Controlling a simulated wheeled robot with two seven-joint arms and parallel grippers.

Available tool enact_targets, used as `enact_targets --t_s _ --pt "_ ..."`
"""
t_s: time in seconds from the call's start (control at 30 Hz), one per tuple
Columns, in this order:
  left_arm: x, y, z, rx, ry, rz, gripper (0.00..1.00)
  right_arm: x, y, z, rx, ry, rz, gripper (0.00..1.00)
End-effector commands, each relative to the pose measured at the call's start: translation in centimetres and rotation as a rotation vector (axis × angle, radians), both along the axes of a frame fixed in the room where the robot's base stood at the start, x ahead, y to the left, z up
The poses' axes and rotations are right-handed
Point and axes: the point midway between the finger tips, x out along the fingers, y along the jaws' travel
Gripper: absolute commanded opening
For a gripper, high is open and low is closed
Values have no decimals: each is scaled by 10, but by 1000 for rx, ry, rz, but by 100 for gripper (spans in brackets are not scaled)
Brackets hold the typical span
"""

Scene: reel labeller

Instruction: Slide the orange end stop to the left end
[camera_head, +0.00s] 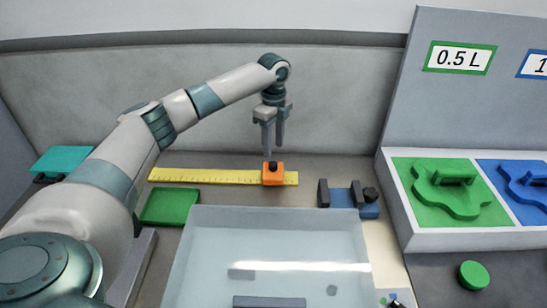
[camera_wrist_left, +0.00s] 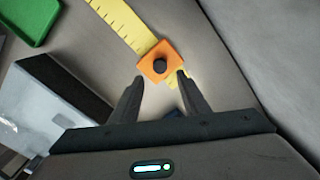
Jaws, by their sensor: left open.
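The orange end stop (camera_head: 273,174), with a black knob on top, sits on the yellow ruler rail (camera_head: 205,176) near its right end. In the left wrist view the end stop (camera_wrist_left: 160,62) lies just beyond and between the fingertips, with the yellow rail (camera_wrist_left: 118,22) running up and left. My left gripper (camera_head: 269,152) points down above the end stop, its two fingers apart and empty. The gripper also shows in the left wrist view (camera_wrist_left: 158,80). In the head view the fingertips appear just above the knob; contact is not clear. My right gripper is not in view.
A green tray (camera_head: 170,207) lies in front of the rail's left part. A large translucent bin (camera_head: 190,250) stands in front. A blue clamp-like fixture (camera_head: 348,200) is to the right. A panel with green (camera_head: 450,190) and blue cutouts stands far right. The wall is close behind.

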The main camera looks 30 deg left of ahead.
Motion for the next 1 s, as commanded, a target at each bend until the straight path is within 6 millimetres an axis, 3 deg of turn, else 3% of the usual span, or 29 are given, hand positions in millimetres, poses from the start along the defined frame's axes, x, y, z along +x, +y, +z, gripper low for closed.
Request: enact_targets --t_s 0.2,0.4,0.87,1.0 --pt "-1 0 -37 1 3 1 42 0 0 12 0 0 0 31" --pt "0 0 -60 1 1 1 42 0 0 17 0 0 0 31" --pt "0 0 -71 1 0 0 42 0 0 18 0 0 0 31" --pt "0 0 -70 0 0 0 11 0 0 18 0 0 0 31"
